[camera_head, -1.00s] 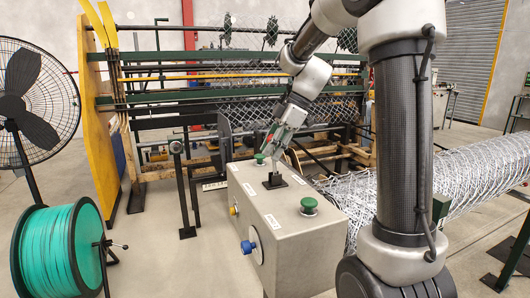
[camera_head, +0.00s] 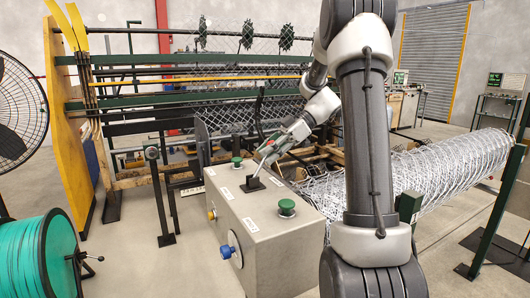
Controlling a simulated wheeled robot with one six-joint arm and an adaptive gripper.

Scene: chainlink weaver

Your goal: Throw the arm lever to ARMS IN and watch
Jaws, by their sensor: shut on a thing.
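The control box (camera_head: 271,232) is a grey metal cabinet in the middle of the head view. The arm lever (camera_head: 257,173) rises from a black square plate on its top and leans to the right, away from me. My gripper (camera_head: 265,155) comes down from the upper right and is shut on the lever's upper end. Its fingers hide most of the lever's top. Small white labels lie on the box top near the lever, too small to read.
Green buttons (camera_head: 287,207) sit on the box top, and a blue knob (camera_head: 226,252) is on its side. The weaving machine (camera_head: 190,99) stands behind. A chainlink roll (camera_head: 420,176) lies at right, a green wire spool (camera_head: 38,262) and fan (camera_head: 18,112) at left.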

